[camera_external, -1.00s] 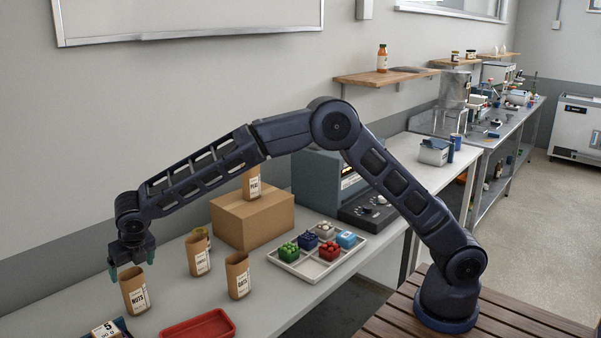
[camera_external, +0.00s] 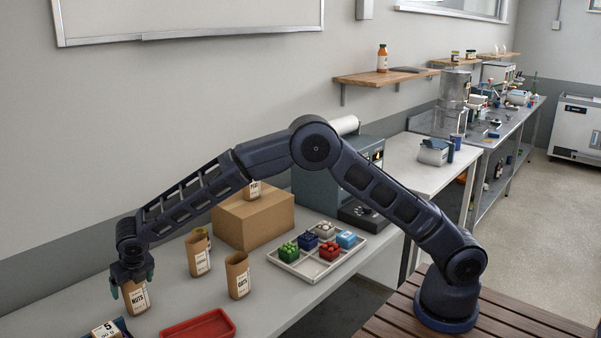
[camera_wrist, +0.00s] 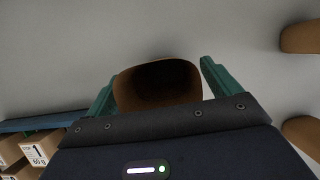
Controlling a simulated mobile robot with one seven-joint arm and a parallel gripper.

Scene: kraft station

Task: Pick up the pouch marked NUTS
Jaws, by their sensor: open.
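The brown paper pouch marked NUTS (camera_external: 136,300) stands upright on the grey table at the left in the external view. Its top is partly hidden by my gripper (camera_external: 131,285). My gripper is open, with one green finger on each side of the pouch's upper part. In the wrist view the pouch's dark open mouth (camera_wrist: 160,80) lies between the two green fingers of my gripper (camera_wrist: 158,85). A gap shows at the right finger; the left finger looks close to the pouch, and I cannot tell whether it touches.
The OATS pouch (camera_external: 238,277) and another pouch (camera_external: 199,256) stand to the right. A red tray (camera_external: 200,327) lies in front. A cardboard box (camera_external: 254,221) with a pouch (camera_external: 253,190) on it stands behind.

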